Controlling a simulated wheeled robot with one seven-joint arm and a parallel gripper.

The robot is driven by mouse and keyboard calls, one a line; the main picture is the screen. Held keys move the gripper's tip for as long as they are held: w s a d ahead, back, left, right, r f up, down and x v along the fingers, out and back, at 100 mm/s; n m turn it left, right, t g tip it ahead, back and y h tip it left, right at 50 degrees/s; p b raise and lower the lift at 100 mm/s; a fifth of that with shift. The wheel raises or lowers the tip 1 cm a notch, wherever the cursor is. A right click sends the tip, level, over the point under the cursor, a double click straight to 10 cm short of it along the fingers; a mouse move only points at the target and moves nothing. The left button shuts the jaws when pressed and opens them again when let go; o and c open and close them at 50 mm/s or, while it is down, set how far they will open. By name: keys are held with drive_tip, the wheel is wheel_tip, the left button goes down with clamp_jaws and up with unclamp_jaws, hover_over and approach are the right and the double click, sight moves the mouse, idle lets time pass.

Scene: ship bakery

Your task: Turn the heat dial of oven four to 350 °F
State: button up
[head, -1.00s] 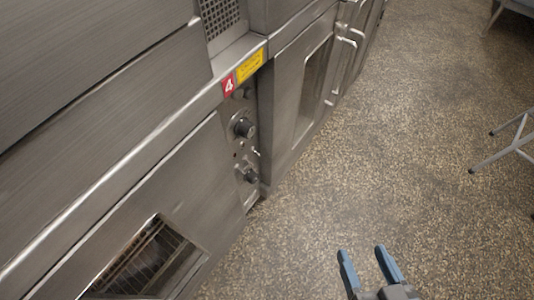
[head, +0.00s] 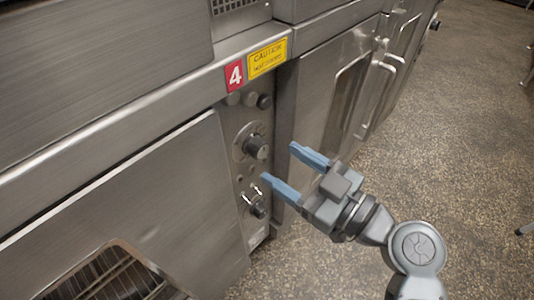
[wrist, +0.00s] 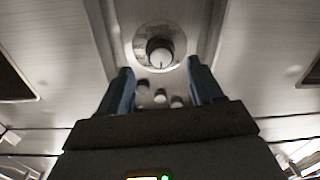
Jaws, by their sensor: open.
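Oven four's control panel (head: 232,127), under the red "4" label (head: 235,76), carries an upper black dial (head: 257,147) on a round plate and a lower dial (head: 257,207). My gripper (head: 278,162) is open and empty, with its blue fingers pointing at the panel from the right. It appears apart from both dials. In the wrist view a round dial (wrist: 160,52) with a ring of markings shows just beyond and between my fingertips (wrist: 159,68). Its markings are too blurred to read, so I cannot tell its setting.
Small knobs (head: 249,99) sit above the upper dial. A yellow caution label (head: 267,57) is beside the "4". The oven door (head: 130,190) lies left of the panel, and another oven door with handles (head: 345,90) stands to the right.

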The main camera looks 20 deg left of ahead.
sight(263, 153)
drive_tip(key=shift+x, duration=2.65)
drive_tip(key=shift+c, duration=0.3)
drive_tip(key=c, duration=1)
